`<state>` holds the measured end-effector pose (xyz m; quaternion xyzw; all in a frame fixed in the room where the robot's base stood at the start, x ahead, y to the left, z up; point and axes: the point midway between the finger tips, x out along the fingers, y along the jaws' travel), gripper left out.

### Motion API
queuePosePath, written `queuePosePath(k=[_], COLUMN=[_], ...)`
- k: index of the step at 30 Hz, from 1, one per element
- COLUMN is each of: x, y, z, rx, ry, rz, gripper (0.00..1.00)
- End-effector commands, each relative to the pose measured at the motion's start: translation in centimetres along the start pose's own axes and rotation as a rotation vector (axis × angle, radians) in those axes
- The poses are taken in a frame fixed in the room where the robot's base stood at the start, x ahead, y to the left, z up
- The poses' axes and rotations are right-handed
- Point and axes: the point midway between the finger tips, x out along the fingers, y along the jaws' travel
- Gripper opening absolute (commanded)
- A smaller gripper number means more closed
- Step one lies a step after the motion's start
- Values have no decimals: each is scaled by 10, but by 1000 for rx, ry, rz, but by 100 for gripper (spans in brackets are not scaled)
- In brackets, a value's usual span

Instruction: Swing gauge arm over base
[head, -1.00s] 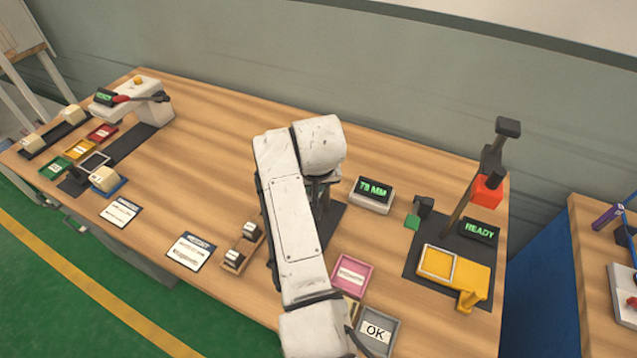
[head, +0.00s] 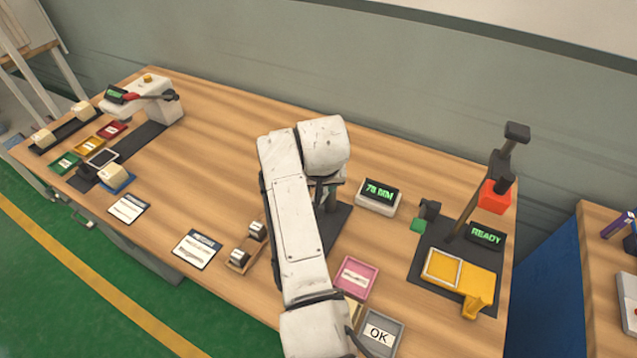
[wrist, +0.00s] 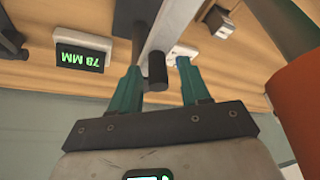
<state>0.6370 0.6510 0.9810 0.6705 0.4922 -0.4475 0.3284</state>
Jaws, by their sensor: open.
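My gripper (wrist: 160,82) is open in the wrist view, with one teal finger on each side of a dark round knob (wrist: 157,70). The knob is at the end of a pale grey bar (wrist: 172,22), which looks like the gauge arm. I cannot tell whether either finger touches the knob. A display reading 78 MM (wrist: 82,57) stands beside it and also shows in the head view (head: 378,195). In the head view my white arm hides most of the gauge. A dark base mat (head: 334,225) shows just right of my arm.
A pink tray (head: 355,277) and a grey OK tray (head: 379,333) are near the front edge. A wooden holder with metal pieces (head: 245,250) is left of my arm. A press station with a yellow fixture (head: 478,284) is at right. The table's back middle is clear.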

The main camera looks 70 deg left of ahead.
Motion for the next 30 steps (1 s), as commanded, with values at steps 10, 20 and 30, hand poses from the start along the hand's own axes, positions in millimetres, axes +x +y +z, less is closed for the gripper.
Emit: queuePosePath(k=[10,20,30], x=[-14,-72,-107], y=[0,0,0], z=[0,0,0], rx=[0,0,0], ry=[2,4,1], rz=[-1,-1,0], gripper=[46,46,46])
